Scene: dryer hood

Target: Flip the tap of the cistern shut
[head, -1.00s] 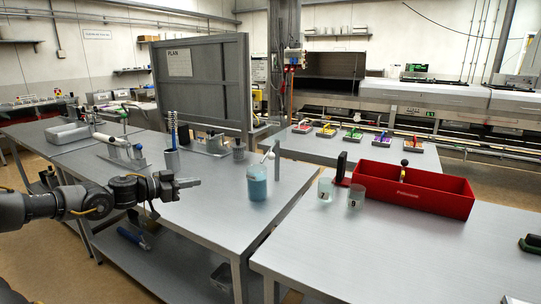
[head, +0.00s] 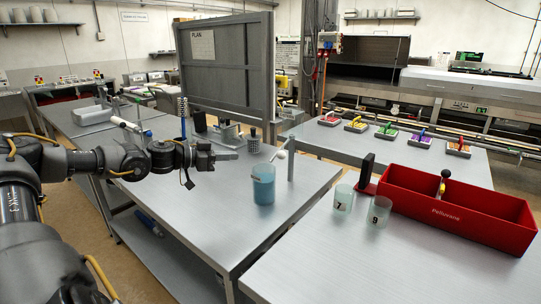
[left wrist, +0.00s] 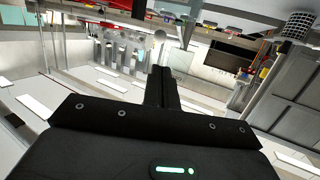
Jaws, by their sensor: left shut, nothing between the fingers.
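A clear vessel of blue liquid (head: 263,188) stands upright on the near metal table in the head view. A lever with a white ball end (head: 281,154) shows just above its rim, beside a thin upright post (head: 291,160). I cannot tell for certain whether these are the cistern and its tap. My left gripper (head: 213,158) is shut and empty, in the air left of the vessel and apart from it. My right gripper is not in view.
Two frosted cups (head: 344,198) and a red bin (head: 455,212) stand on the right table. A blue spring stand (head: 183,115) and a perforated metal cup (head: 253,142) stand behind my gripper. A grey PLAN board (head: 232,70) rises behind. The near table's front is clear.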

